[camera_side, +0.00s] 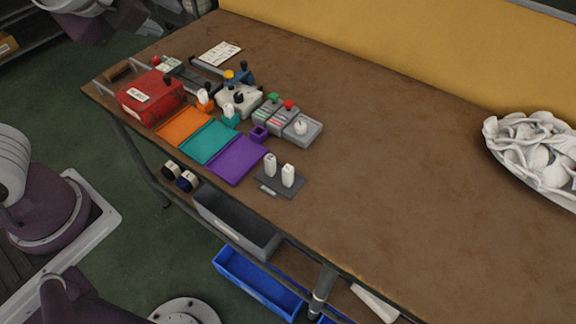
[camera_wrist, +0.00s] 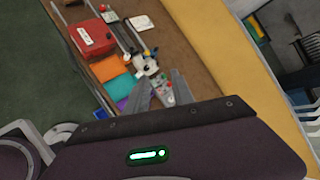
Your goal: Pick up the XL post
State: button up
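Two white posts, a left one (camera_side: 270,165) and a right one (camera_side: 288,175), stand upright on a dark grey stand (camera_side: 267,187) near the table's front edge. Other white posts stand in an orange holder (camera_side: 205,106) and a teal holder (camera_side: 231,119). A purple holder (camera_side: 260,132) looks empty. Size marks are too small to read, so I cannot tell which post is XL.
Orange (camera_side: 183,127), teal (camera_side: 207,141) and purple (camera_side: 235,159) mats lie in a row beside a red box (camera_side: 150,97). Grey units with green and red buttons (camera_side: 273,113) stand behind. The table's middle is clear.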

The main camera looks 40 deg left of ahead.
jog(key=w+d+m+t+h, duration=0.25)
jog(key=w+d+m, duration=0.25)
jog(key=d+m, duration=0.45)
jog(key=m+t+h, duration=0.2)
jog(key=m, duration=0.3)
send_over(285, 172)
jog(key=s, duration=0.3)
jog(key=shift+m, duration=0.25)
jog(key=f, duration=3.2)
jog(key=shift+w+f, duration=0.2)
jog(key=shift+f, duration=0.1)
jog(key=shift+w+f, duration=0.1)
jog(key=shift+f, duration=0.25)
jog(key=x, duration=0.7)
jog(key=shift+f, duration=0.2)
grip_shut()
